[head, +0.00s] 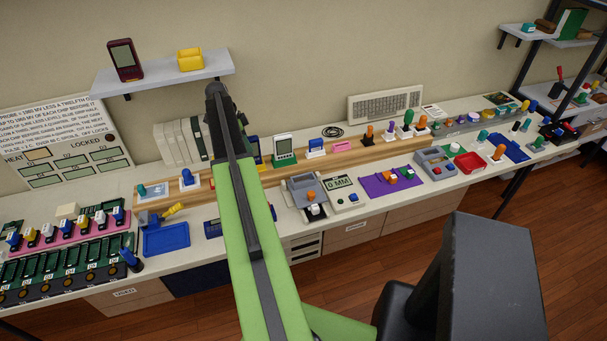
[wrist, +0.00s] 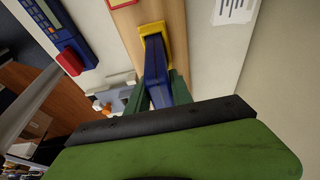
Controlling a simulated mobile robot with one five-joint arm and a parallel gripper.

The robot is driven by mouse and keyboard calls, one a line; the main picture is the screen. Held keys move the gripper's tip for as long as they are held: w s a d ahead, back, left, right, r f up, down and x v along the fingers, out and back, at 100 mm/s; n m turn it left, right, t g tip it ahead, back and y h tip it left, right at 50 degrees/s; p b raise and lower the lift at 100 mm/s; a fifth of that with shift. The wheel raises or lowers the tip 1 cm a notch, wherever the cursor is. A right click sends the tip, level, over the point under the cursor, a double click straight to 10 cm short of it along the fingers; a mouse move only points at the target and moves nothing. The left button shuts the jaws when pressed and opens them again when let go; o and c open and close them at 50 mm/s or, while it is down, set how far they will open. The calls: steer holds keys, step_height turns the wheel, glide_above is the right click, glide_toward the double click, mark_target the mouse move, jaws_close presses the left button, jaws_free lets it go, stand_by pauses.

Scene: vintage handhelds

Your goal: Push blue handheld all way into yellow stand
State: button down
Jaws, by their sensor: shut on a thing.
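In the wrist view the blue handheld (wrist: 155,68) is seen edge-on, with its far end in the yellow stand (wrist: 153,29). The stand is on the wooden strip. My gripper (wrist: 159,92) has its dark green fingers on both sides of the handheld's near part and is shut on it. How deep the handheld sits in the stand is hard to tell from this angle. In the head view my arm hides the gripper and most of this spot.
A blue keypad device (wrist: 62,28) and a red block (wrist: 70,62) lie left of the stand. In the head view, a wall shelf (head: 165,75) holds a dark red handheld (head: 125,59) and a yellow holder (head: 190,60).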

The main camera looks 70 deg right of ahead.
steer(key=shift+f+b, duration=0.9)
steer(key=shift+f, duration=0.1)
steer(key=c, duration=1.1)
jaws_free()
steer(key=shift+o, duration=0.2)
steer(key=shift+c, duration=1.3)
steer(key=shift+r, duration=0.1)
step_height(320, 180, up, 7)
steer(key=p, duration=0.7)
